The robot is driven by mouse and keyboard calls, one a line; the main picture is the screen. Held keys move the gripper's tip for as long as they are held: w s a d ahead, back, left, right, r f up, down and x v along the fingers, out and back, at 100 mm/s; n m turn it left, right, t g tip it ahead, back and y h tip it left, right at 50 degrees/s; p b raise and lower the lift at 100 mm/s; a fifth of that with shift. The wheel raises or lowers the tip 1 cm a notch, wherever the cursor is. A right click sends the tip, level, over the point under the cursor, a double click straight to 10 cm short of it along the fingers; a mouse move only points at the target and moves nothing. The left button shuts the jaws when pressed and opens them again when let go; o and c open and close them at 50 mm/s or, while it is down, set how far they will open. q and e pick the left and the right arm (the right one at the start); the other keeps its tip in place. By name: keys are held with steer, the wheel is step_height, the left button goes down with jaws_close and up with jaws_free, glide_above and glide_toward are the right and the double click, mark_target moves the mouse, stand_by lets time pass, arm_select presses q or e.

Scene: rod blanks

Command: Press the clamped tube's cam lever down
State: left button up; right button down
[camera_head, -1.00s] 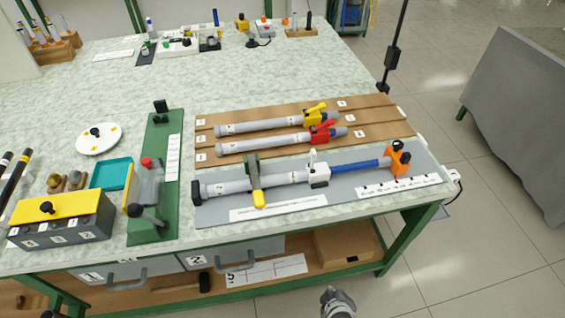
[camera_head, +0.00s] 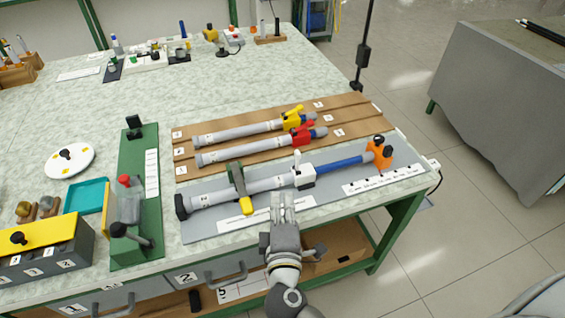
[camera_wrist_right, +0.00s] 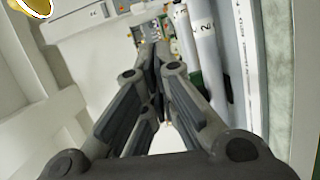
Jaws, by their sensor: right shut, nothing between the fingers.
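The clamped tube (camera_head: 262,185) lies on a grey plate (camera_head: 205,228) near the bench's front edge. A green clamp with a yellow handle (camera_head: 246,206) crosses its left part. The tube carries a white collar (camera_head: 306,177) with a white cam lever (camera_head: 297,158) that stands up. A blue inner tube (camera_head: 340,162) runs from the collar to an orange end fitting (camera_head: 379,154). My right gripper (camera_head: 283,203) is shut and empty, at the plate's front edge, left of and nearer than the collar. Its closed fingers fill the middle of the right wrist view (camera_wrist_right: 155,75). My left gripper is out of view.
Behind the clamped tube, two grey tubes with a yellow collar (camera_head: 294,118) and a red collar (camera_head: 303,133) lie on a brown board (camera_head: 355,118). A green fixture (camera_head: 135,190) stands to the left. Open floor lies right of the bench.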

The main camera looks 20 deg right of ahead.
mark_target(297, 161)
steer(key=shift+w+a+r+n+t+y, duration=0.15)
steer(key=shift+a+r+n+t, duration=0.2)
steer(key=shift+a, duration=0.2)
steer(key=shift+w+a+r+n+t+y, duration=0.15)
steer(key=shift+a+r+n, duration=0.1)
steer(key=shift+a+n, duration=0.25)
steer(key=w+d+p, duration=0.4)
steer(key=w+d, duration=0.2)
steer(key=w, duration=0.3)
steer(key=shift+w, duration=0.4)
